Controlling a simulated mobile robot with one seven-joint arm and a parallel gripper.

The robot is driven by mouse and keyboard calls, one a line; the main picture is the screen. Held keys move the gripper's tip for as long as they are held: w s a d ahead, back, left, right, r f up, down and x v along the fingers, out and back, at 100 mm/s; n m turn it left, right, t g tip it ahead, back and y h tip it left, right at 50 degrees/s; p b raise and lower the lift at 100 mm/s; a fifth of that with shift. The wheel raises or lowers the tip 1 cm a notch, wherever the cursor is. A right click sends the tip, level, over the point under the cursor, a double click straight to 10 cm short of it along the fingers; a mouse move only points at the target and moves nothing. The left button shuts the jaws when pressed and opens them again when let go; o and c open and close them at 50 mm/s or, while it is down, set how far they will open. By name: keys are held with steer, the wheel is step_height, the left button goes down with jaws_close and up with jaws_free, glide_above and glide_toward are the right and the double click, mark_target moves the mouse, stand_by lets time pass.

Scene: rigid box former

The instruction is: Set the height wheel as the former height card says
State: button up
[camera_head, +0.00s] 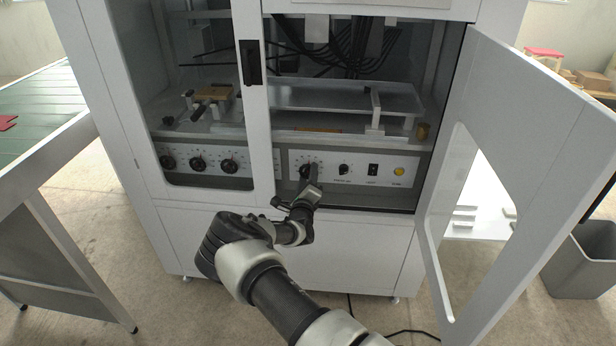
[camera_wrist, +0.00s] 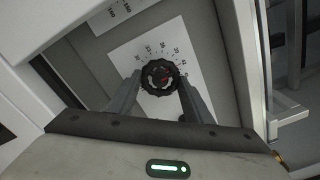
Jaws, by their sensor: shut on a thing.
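A round black knurled wheel (camera_wrist: 160,77) sits on a white panel with a ring of small numbers. In the wrist view, my gripper (camera_wrist: 160,88) has its two fingers on either side of the wheel, shut on it. I cannot pick out the former height card or read a wheel name.
On the same panel are a smaller black knob (camera_head: 344,169), a black switch (camera_head: 373,170) and a yellow button (camera_head: 399,171). Several black dials (camera_head: 198,164) sit behind the left door. The right door (camera_head: 520,150) stands open. A green conveyor (camera_head: 45,105) is at left, a grey bin (camera_head: 585,258) at right.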

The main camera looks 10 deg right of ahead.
steer(key=shift+f, duration=0.1)
steer(key=o, duration=1)
steer(key=shift+o, duration=0.2)
steer(key=p+v, duration=0.4)
steer(key=v, duration=1.3)
steer(key=shift+s, duration=0.25)
steer(key=shift+a, duration=0.1)
